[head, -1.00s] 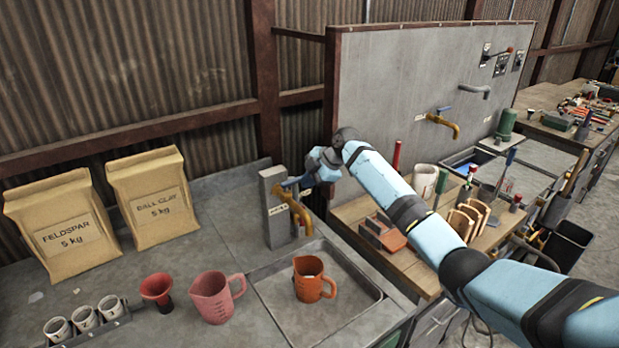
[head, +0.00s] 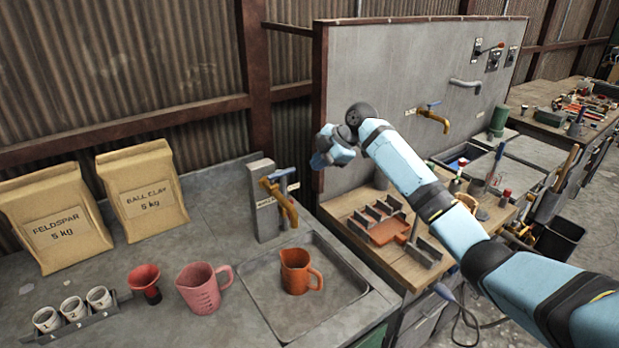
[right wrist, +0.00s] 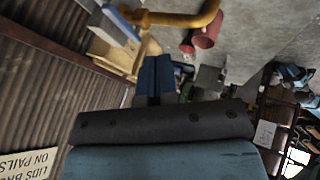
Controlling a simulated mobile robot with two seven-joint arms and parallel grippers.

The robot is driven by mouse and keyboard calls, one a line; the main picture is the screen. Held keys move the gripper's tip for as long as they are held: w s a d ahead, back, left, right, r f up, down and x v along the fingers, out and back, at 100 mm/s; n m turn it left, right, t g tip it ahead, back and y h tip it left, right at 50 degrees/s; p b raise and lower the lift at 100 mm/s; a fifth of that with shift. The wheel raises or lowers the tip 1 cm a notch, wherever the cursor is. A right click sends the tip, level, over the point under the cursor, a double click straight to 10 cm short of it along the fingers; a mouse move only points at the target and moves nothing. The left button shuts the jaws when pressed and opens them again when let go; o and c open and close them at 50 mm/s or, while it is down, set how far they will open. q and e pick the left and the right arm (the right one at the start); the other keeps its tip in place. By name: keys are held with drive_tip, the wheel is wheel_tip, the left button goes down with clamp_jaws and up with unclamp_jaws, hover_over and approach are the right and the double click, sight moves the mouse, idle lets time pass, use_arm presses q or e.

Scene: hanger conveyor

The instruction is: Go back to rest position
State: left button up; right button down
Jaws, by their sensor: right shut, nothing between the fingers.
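My right arm reaches in from the right in the head view, across the wooden workbench. Its gripper (head: 320,168) is beside the brass tap (head: 283,201), up and to its right, apart from it and empty. In the right wrist view the two blue fingers (right wrist: 155,68) lie together, shut. The tap's brass pipe (right wrist: 182,18) and blue lever (right wrist: 121,22) show above them there. An orange jug (head: 297,272) stands upright in the sink basin (head: 345,290) below the tap. My left gripper is not in view.
A pink jug (head: 200,288), red funnel (head: 146,283), small white cups (head: 73,308) and two paper sacks (head: 142,190) stand on the left counter. The workbench (head: 350,205) with a red tray (head: 388,230) lies under my arm. A grey panel (head: 400,75) rises behind.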

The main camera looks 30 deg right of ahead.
drive_tip(key=s+a+f+m+g+h, duration=0.1)
drive_tip(key=s+a+f+m, duration=0.3)
drive_tip(key=s+f, duration=0.7)
drive_tip(key=s+a+f+m+h, duration=0.1)
drive_tip(key=s+a+f+m, duration=0.2)
drive_tip(key=s+a+f, duration=0.65)
drive_tip(key=s+d+r+m+h, duration=0.2)
drive_tip(key=s+m, duration=0.7)
drive_tip(key=s, duration=1.8)
drive_tip(key=w+a+f+t+y, duration=0.1)
drive_tip(key=w+a+f+t, duration=0.1)
drive_tip(key=f, duration=0.5)
drive_tip(key=w+a+f+t, duration=0.3)
drive_tip(key=f+t, duration=0.2)
drive_tip(key=f, duration=0.2)
drive_tip(key=shift+w+f+y, duration=0.25)
drive_tip(key=shift+w+y, duration=0.1)
drive_tip(key=shift+y, duration=0.05)
